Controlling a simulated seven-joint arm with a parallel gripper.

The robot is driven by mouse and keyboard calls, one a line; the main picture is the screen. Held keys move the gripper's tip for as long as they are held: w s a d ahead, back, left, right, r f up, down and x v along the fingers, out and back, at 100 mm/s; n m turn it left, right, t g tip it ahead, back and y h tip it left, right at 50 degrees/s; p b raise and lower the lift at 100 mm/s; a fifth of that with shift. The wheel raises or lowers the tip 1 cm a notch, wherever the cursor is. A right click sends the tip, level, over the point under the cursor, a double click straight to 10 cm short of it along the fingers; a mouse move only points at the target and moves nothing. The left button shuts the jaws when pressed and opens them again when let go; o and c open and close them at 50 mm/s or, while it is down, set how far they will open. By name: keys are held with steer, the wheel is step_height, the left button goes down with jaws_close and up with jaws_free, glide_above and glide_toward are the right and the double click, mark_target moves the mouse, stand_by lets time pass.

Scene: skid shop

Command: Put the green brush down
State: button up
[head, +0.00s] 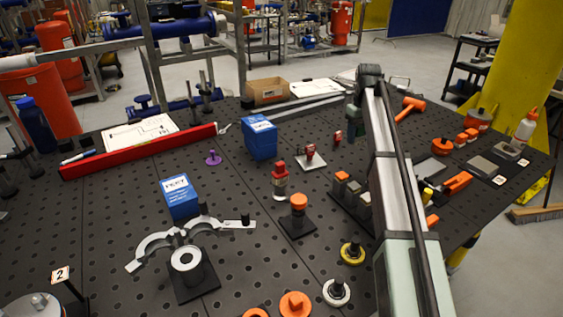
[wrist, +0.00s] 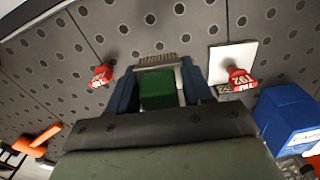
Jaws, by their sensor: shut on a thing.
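The green brush (wrist: 158,92) sits between the fingers of my gripper (wrist: 158,78) in the wrist view. Its tan bristles show at the far end, past the fingertips. The fingers are shut on its green body. In the head view my gripper (head: 352,118) points down over the far right-middle part of the black perforated table (head: 235,185). The brush is mostly hidden there, and I cannot tell whether the bristles touch the table.
A small red-topped part (head: 338,137) stands close by my gripper. Another stands on a white plate (head: 308,160) to its left, with a blue box (head: 258,138) beyond. An orange hammer (head: 410,106) lies to the right. Bare table surrounds the bristles in the wrist view.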

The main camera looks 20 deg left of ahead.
mark_target(114, 226)
steer(key=s+a+n, duration=0.2)
steer(key=s+a, duration=0.3)
steer(key=a, duration=0.7)
steer(key=s+a+n, duration=0.1)
steer(key=s+a, duration=0.4)
steer(key=a, duration=0.6)
steer(key=s+a+n, duration=0.2)
steer(key=s+a, duration=0.3)
steer(key=a, duration=0.7)
steer(key=s+a+n, duration=0.1)
steer(key=s+a, duration=0.3)
steer(key=a, duration=0.1)
steer(key=s+a+n, duration=0.1)
steer(key=s+a, duration=0.3)
steer(key=s+a+n, duration=0.1)
steer(key=s+a, duration=0.3)
steer(key=a, duration=0.1)
steer(key=shift+s+a+r, duration=0.1)
steer(key=shift+s+a, duration=0.2)
steer(key=shift+s, duration=0.1)
steer(key=s+a+n, duration=0.2)
steer(key=s+a, duration=0.5)
steer(key=s, duration=0.3)
steer(key=s+a+n, duration=0.1)
steer(key=s+a, duration=0.6)
steer(key=s, duration=0.2)
steer(key=shift+f, duration=4.85)
steer(key=shift+f, duration=0.15)
steer(key=o, duration=1)
steer(key=shift+o, duration=0.2)
